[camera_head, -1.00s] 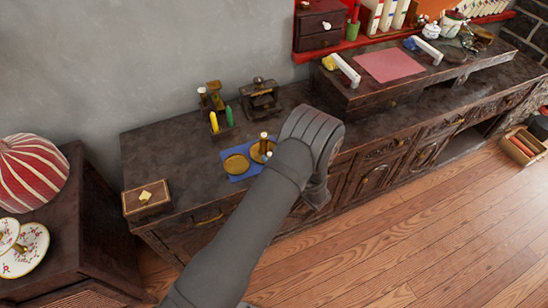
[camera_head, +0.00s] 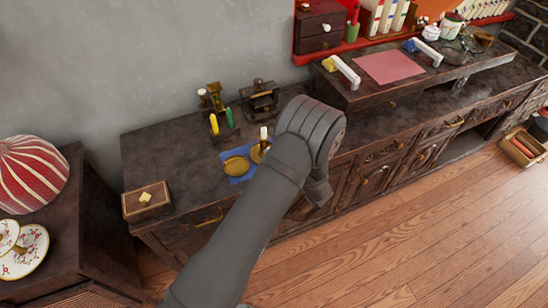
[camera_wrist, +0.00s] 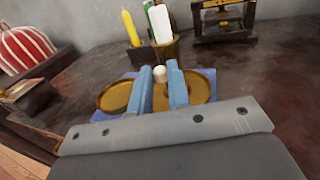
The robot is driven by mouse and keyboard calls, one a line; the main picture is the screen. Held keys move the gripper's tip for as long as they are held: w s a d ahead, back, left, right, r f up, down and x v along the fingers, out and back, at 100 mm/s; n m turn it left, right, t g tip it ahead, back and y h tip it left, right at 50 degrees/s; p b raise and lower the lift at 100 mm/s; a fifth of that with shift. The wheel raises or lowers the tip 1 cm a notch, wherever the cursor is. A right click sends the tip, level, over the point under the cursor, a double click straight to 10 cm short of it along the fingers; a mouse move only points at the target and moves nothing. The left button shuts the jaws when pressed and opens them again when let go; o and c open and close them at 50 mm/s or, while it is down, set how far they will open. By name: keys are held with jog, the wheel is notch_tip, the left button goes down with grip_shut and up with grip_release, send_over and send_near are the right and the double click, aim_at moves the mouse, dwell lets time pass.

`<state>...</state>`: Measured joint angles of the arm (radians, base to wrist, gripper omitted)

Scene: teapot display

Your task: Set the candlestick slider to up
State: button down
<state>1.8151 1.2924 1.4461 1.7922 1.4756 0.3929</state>
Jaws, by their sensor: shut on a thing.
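The brass candlestick (camera_head: 264,145) stands on the dark counter with its white candle (camera_head: 263,132) showing above the brass. In the wrist view the white candle (camera_wrist: 161,24) stands well out of the brass tube (camera_wrist: 166,49), just beyond my fingers. My gripper (camera_wrist: 160,78) has its blue fingers close together around a small cream knob (camera_wrist: 159,74), which I take to be the candlestick's slider. The candlestick's lower part is hidden behind the fingers. In the head view my arm and wrist hide the fingers and the knob.
Two round brass dishes (camera_head: 235,165) lie on a blue mat (camera_head: 232,180). A yellow candle (camera_head: 214,124) and a green candle (camera_head: 229,117) stand behind. A dark metal press (camera_head: 260,100) is near the wall. A wooden box (camera_head: 146,199) sits at the counter's left end.

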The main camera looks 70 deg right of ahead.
jog(key=shift+r, duration=0.2)
jog(key=c, duration=1.3)
grip_release()
jog(key=shift+c, duration=0.2)
jog(key=v, duration=1.7)
jog(key=shift+s, duration=0.2)
jog(key=shift+f, duration=0.1)
jog(key=x, duration=1.7)
jog(key=shift+w, duration=0.3)
jog(key=shift+f, duration=0.15)
